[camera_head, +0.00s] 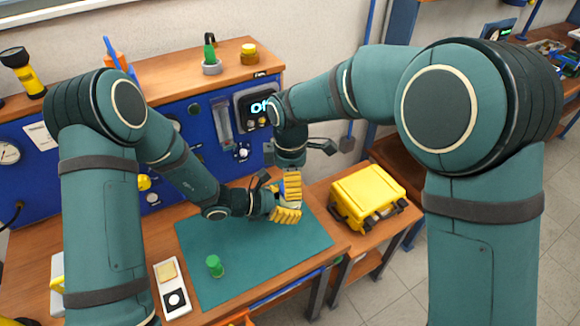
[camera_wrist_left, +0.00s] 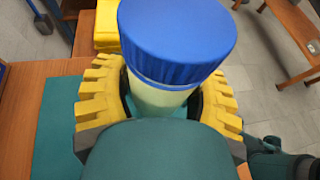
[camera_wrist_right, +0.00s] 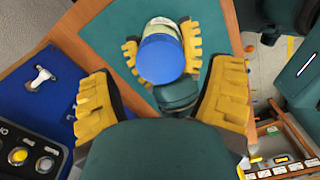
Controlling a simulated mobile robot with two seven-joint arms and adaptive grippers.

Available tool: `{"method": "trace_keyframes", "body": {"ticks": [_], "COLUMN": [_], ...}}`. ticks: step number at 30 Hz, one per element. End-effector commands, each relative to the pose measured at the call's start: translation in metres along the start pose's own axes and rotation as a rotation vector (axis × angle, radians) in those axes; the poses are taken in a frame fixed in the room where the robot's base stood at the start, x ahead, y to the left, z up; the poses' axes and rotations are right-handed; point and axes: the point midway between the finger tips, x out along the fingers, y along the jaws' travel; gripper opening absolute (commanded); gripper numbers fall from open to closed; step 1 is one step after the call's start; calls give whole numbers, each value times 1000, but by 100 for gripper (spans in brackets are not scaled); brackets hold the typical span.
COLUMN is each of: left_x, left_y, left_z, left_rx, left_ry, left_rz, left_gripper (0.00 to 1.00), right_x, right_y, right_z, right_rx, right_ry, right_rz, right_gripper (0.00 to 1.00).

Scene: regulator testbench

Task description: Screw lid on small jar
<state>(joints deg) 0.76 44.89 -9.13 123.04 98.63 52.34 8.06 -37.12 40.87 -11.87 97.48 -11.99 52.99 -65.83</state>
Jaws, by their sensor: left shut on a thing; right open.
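My left gripper (camera_head: 287,213) is shut on the small jar (camera_wrist_left: 162,98), which is pale with a thin blue band. A ribbed blue lid (camera_wrist_left: 178,40) covers the jar's top. How tightly it is fastened cannot be told. In the right wrist view, the lid (camera_wrist_right: 161,58) faces the camera, between the left gripper's yellow fingers. My right gripper (camera_wrist_right: 162,90) is open and empty, its fingers apart on either side of the view, with the lid beyond them. In the head view, the jar is mostly hidden by the yellow fingers.
A green mat (camera_head: 250,260) covers the bench below, with a small green object (camera_head: 214,266) on it. A white tray (camera_head: 172,288) lies left of the mat. A yellow case (camera_head: 368,195) stands at the right. The blue panel (camera_head: 190,125) rises behind.

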Motion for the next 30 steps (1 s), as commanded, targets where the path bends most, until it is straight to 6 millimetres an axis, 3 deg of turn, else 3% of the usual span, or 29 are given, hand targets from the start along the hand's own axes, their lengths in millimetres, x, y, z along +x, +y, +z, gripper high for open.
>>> {"method": "trace_keyframes", "body": {"ticks": [7, 18, 24, 30], "left_x": [0, 0, 0, 0], "left_y": [0, 0, 0, 0], "left_z": [1, 1, 1, 1], "left_rx": [1, 1, 1, 1], "left_ry": [-1, -2, -1, -1], "left_rz": [0, 0, 0, 0], "left_gripper": [0, 0, 0, 0], "right_x": [25, 28, 28, 28], "right_y": [0, 0, 0, 0], "right_z": [0, 0, 0, 0], "right_rx": [-1, -1, 0, 54], "right_ry": [-1, 0, 0, -1], "right_rz": [-1, 0, 0, 0], "right_gripper": [80, 80, 10, 8]}}
